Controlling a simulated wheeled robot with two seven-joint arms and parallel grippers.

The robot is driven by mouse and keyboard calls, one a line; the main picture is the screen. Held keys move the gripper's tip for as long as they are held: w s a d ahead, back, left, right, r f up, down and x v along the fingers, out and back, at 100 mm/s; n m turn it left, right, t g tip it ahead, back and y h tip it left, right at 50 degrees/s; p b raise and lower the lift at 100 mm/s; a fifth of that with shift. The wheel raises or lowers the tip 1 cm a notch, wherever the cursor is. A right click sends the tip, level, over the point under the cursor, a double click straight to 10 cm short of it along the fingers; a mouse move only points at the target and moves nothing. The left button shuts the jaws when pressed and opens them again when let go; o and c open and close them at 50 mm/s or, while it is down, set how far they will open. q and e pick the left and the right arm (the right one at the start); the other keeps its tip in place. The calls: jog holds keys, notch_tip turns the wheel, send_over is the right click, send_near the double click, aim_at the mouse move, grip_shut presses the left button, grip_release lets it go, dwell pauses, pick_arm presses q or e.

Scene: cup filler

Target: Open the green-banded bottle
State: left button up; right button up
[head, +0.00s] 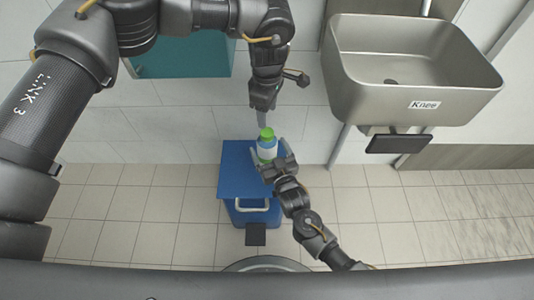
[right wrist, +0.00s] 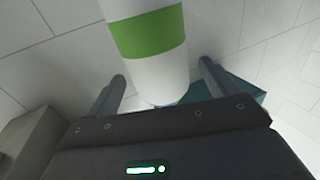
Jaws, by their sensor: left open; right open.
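The bottle (head: 267,144) stands on a blue stand, with a green top part and a white and light blue body in the head view. In the right wrist view the white bottle (right wrist: 160,80) shows a wide green band. My right gripper (head: 268,154) is open, with one finger on each side of the bottle; its fingers also show in the right wrist view (right wrist: 162,72). Gaps show between fingers and bottle there. My left gripper (head: 262,117) points down just above the bottle's green top and is open; whether it touches the top cannot be told.
The blue stand (head: 234,165) has a crate-like box (head: 263,217) with a white handle at its front. A grey sink (head: 412,85) labelled "Knee" hangs at the right. A teal panel (head: 185,58) is at the back left. The tiled floor (head: 120,215) is clear at the left.

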aim_at(267, 132)
jog(key=shift+x, duration=2.05)
jog(key=c, duration=1.7)
pick_arm(q)
jog(key=shift+m, duration=0.5)
pick_arm(e)
grip_shut()
pick_arm(q)
jog(key=m, duration=0.3)
jog(key=shift+f, duration=4)
jog(key=shift+c, duration=0.3)
jog(key=c, duration=1)
